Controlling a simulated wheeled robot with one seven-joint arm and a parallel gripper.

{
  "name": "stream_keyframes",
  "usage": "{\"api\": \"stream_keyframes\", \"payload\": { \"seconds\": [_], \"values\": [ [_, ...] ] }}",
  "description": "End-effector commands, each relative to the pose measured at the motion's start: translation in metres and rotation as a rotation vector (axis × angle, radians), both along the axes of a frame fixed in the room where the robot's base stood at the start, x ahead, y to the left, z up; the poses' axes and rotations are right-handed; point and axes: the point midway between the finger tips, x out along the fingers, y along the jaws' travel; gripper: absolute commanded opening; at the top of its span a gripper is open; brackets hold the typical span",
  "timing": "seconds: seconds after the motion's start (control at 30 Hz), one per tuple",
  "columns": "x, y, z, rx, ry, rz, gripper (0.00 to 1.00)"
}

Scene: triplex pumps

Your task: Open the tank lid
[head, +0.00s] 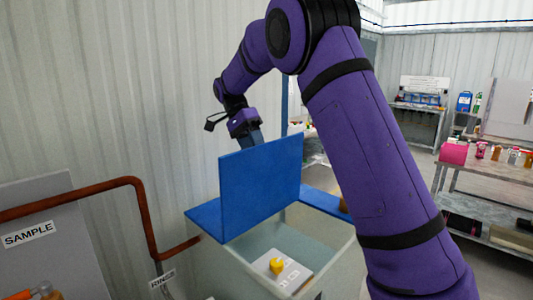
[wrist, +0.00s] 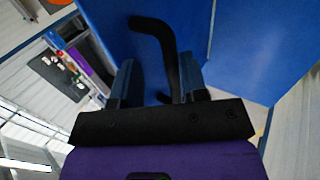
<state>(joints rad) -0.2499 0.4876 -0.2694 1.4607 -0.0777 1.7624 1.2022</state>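The tank lid (head: 261,183) is a blue panel standing nearly upright on the tank (head: 335,243), with the tank's mouth uncovered in front of it. My gripper (head: 256,137) is behind the lid's top edge in the head view, its fingertips partly hidden. In the wrist view my gripper (wrist: 156,78) has its fingers spread apart. A black bent handle (wrist: 167,50) on the blue lid (wrist: 112,38) runs between them, closer to the right finger. Whether it touches that finger I cannot tell.
Inside the tank, a yellow object (head: 276,266) sits by a white labelled plate (head: 291,277). A red-brown pipe (head: 143,205) and a SAMPLE panel (head: 35,255) stand at left. A corrugated wall (head: 100,90) is close behind. A bench (head: 495,172) with items is at right.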

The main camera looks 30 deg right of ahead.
Motion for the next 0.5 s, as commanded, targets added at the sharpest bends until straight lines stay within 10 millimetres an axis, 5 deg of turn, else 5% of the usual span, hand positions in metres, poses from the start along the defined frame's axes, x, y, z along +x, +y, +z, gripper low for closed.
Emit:
{"api": "stream_keyframes", "payload": {
  "seconds": [0.5],
  "values": [
    [-0.09,0.007,0.009,0.0,-0.001,0.001,0.4]
  ]
}}
